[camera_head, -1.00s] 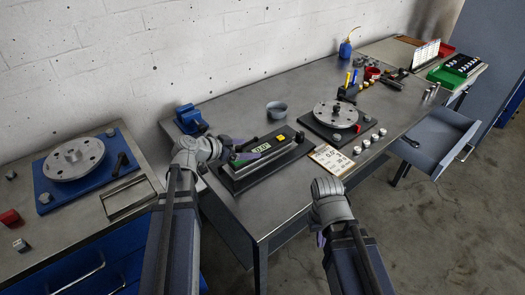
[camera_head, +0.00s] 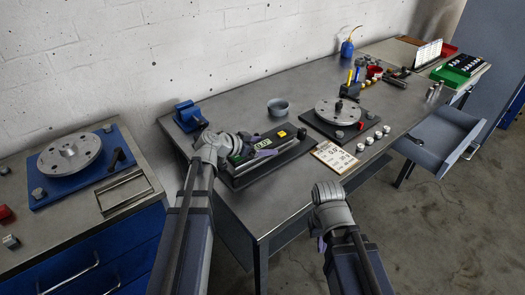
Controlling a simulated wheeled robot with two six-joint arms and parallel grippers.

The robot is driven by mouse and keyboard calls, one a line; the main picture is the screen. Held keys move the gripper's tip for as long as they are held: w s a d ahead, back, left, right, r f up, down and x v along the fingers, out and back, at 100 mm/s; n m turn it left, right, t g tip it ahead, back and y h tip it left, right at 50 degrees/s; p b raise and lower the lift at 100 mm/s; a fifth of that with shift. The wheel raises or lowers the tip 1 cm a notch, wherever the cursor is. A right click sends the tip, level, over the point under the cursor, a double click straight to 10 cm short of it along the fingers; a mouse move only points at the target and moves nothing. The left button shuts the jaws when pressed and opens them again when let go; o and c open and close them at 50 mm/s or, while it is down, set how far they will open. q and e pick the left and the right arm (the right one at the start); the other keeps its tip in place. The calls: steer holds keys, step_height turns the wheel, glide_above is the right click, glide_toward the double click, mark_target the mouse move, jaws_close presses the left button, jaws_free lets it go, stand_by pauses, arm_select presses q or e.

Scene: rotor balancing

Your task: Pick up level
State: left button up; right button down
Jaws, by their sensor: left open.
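The level appears to be the long grey and black instrument (camera_head: 285,142) with a lit green display and a yellow button. It lies on a dark base (camera_head: 245,180) near the front left of the main bench. My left gripper (camera_head: 255,152) is open over the left part of the level. Its purple fingers are close to the top, and I cannot tell whether they touch it. My gripper and wrist hide part of the level's left end. My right gripper (camera_head: 321,244) hangs in front of the bench edge, away from the level. Its fingers are mostly hidden.
A rotor on a black stand (camera_head: 338,112) is right of the level, with a paper card (camera_head: 334,156) in front. A grey bowl (camera_head: 278,107) and blue vise (camera_head: 188,116) stand behind. An open drawer (camera_head: 440,140) sticks out at right. Another rotor (camera_head: 69,153) stands on the left bench.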

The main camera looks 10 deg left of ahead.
arm_select(q)
steer(key=shift+c, duration=0.2)
jaws_close()
stand_by(0.5)
